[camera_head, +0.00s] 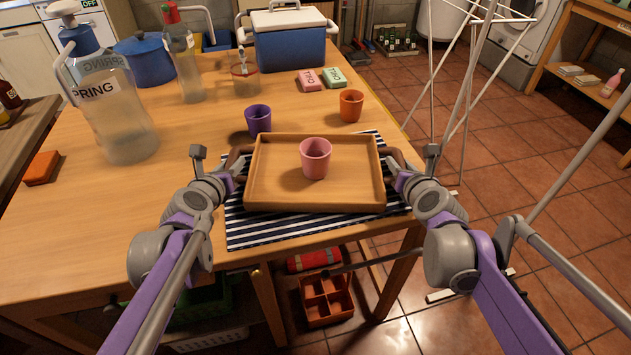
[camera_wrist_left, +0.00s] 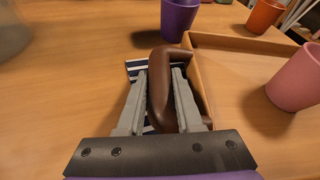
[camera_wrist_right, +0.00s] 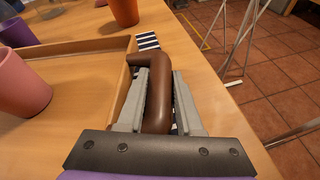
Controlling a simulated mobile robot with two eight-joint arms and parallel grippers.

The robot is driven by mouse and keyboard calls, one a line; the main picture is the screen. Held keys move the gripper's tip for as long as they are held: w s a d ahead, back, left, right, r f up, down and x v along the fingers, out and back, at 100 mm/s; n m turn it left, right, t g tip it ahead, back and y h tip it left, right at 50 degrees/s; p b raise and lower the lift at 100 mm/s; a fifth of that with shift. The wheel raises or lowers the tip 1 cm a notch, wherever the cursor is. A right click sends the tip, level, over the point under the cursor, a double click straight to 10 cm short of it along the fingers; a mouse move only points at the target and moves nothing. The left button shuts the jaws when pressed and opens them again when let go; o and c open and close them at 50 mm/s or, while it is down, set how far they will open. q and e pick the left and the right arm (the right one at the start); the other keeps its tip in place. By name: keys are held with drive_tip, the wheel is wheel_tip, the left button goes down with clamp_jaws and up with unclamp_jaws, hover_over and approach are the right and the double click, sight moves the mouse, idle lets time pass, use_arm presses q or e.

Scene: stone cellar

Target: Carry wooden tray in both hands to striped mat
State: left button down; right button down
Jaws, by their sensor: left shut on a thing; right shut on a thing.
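The wooden tray (camera_head: 270,188) is over the navy-and-white striped mat (camera_head: 265,233) near the table's front edge. I cannot tell whether it touches the mat. A pink cup (camera_head: 316,158) stands upright in the tray. My left gripper (camera_head: 232,172) is shut on the tray's left brown handle, which shows between the fingers in the left wrist view (camera_wrist_left: 160,88). My right gripper (camera_head: 401,170) is shut on the right brown handle, seen in the right wrist view (camera_wrist_right: 157,95). The tray hides the middle of the mat; strips of it show in front and at the back right.
A purple cup (camera_head: 258,119) and an orange cup (camera_head: 351,105) stand just behind the tray. A large clear bottle (camera_head: 112,115), a blue pot (camera_head: 147,60) and a blue cooler (camera_head: 290,48) stand farther back. A white rack (camera_head: 465,90) stands right of the table.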

use_arm(q)
drive_tip(key=shift+w+a+f, duration=0.1)
drive_tip(key=shift+f, duration=0.4)
use_arm(e)
drive_tip(key=shift+w+d+f, duration=0.1)
drive_tip(key=shift+f, duration=0.4)
use_arm(q)
drive_tip(key=c, duration=0.6)
unclamp_jaws()
drive_tip(key=shift+r, duration=0.2)
use_arm(e)
drive_tip(key=c, duration=0.6)
unclamp_jaws()
drive_tip(key=shift+r, duration=0.2)
use_arm(q)
drive_tip(key=shift+o, duration=0.2)
use_arm(e)
drive_tip(key=shift+o, duration=0.2)
use_arm(q)
drive_tip(key=v, duration=1.2)
use_arm(e)
drive_tip(key=v, duration=1.2)
